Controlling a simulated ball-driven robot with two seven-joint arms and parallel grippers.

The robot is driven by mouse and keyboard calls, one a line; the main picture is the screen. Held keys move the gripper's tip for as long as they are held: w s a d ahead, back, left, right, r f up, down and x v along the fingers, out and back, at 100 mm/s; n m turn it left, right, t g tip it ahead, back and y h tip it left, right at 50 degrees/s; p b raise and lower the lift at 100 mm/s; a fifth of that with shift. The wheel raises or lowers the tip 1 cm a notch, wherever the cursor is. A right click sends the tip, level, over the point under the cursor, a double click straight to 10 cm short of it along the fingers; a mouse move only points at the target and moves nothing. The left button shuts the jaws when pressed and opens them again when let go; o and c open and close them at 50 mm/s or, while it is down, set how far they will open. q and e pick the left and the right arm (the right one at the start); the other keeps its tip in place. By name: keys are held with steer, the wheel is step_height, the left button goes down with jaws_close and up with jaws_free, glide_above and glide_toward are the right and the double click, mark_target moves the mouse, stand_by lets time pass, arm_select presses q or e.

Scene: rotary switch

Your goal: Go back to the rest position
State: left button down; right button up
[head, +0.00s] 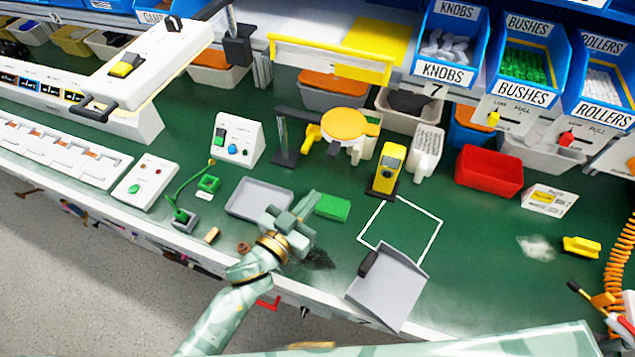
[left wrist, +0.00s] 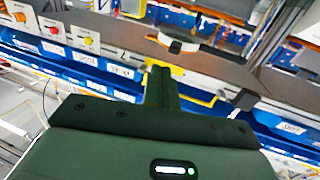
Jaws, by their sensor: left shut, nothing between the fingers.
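My left gripper (head: 300,212) is above the front of the green bench, over the right edge of a grey tray (head: 258,197) and beside a green block (head: 332,207). Its fingers are together with nothing between them. In the left wrist view the closed fingers (left wrist: 161,88) point toward the shelf area and touch nothing I can make out. A white control box (head: 237,140) with green, red and blue controls stands farther back, apart from the gripper. My right gripper is not in view.
A grey dustpan (head: 388,285) lies at the bench's front edge. A yellow meter (head: 387,168) and a red bin (head: 489,170) stand behind. Blue bins (head: 447,45) line the back. A white panel (head: 150,62) overhangs at upper left.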

arm_select(q)
steer(key=s+a+n+y, duration=0.2)
steer(key=s+a+y, duration=0.2)
steer(key=a+y, duration=0.85)
steer(key=s+a+r+m+g+y, duration=0.1)
steer(key=s+a+g, duration=0.4)
steer(key=a, duration=0.4)
steer(key=s+a+r+m+g+y, duration=0.1)
steer(key=s+a+r+g+y, duration=0.15)
steer(key=s+a, duration=0.6)
steer(key=s+d+f+g+h+b, duration=0.1)
steer(key=s+d+f+h, duration=0.1)
steer(key=f, duration=1.1)
steer(key=s+d+f+g+h+b, duration=0.1)
steer(key=d+f+g, duration=0.1)
steer(key=f, duration=1.2)
steer(key=s+f+n+g+h+b, duration=0.1)
steer(key=s+f+n+g+h, duration=0.1)
steer(key=s+f, duration=1.6)
steer(key=shift+s+n+g, duration=0.45)
steer(key=shift+s+n, duration=0.45)
steer(key=shift+s, duration=0.35)
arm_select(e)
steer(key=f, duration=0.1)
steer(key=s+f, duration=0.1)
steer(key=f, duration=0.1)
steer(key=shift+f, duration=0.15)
